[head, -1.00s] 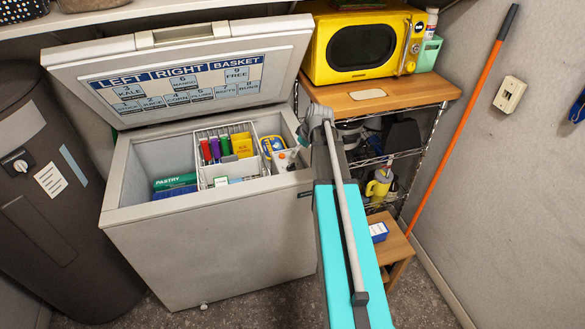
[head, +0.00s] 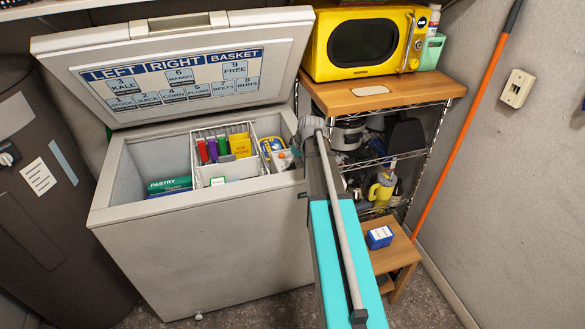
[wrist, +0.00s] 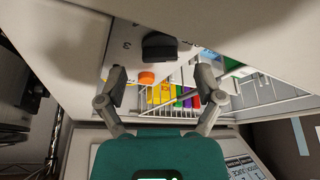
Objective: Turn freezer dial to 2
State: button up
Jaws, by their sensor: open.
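The chest freezer (head: 205,250) stands with its lid up. In the wrist view a black dial (wrist: 160,45) sits on a pale panel, with a small dark mark beside it. I cannot read its setting. An orange round part (wrist: 147,77) is near it. In the head view the panel (head: 284,160) is at the freezer's right inner end, partly covered by my arm. My gripper (wrist: 161,86) is open and empty. Its two fingers are apart, pointing toward the panel, with the dial ahead of the gap and not between the fingertips. The fingers are mostly hidden in the head view.
A wire basket (head: 226,178) with coloured packets is inside the freezer. The open lid (head: 175,35) stands behind, labelled. A shelf rack with a yellow microwave (head: 362,43) is close to the right. A small wooden stool (head: 398,250) and orange pole (head: 465,125) stand farther right.

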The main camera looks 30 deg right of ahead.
jog(key=shift+b+x, duration=0.65)
jog(key=shift+x, duration=0.35)
jog(key=shift+r, duration=0.1)
jog(key=c, duration=1.1)
